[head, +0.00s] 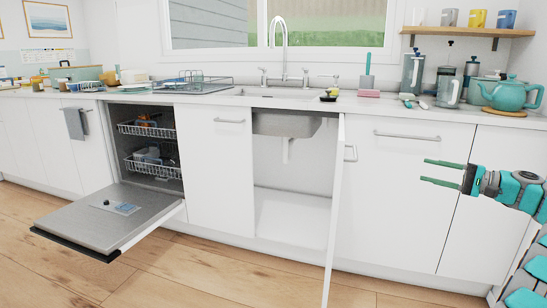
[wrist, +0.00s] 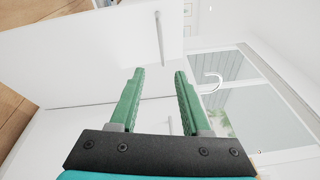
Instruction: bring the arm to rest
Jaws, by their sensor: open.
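My gripper (head: 441,172) is at the right of the head view, in front of the white cabinet fronts and below the counter. Its two green fingers are apart and point left. Nothing is between them. In the wrist view my gripper (wrist: 157,75) also shows open and empty, with a white cabinet front and its bar handle (wrist: 160,38) beyond the fingers. The arm comes in from the right edge of the head view.
The cabinet door (head: 336,205) under the sink stands open towards me, left of my gripper. The dishwasher door (head: 112,215) is folded down at the left. A teal teapot (head: 510,95) and several jars stand on the counter (head: 440,112) above my gripper. The wooden floor (head: 225,280) is clear in front.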

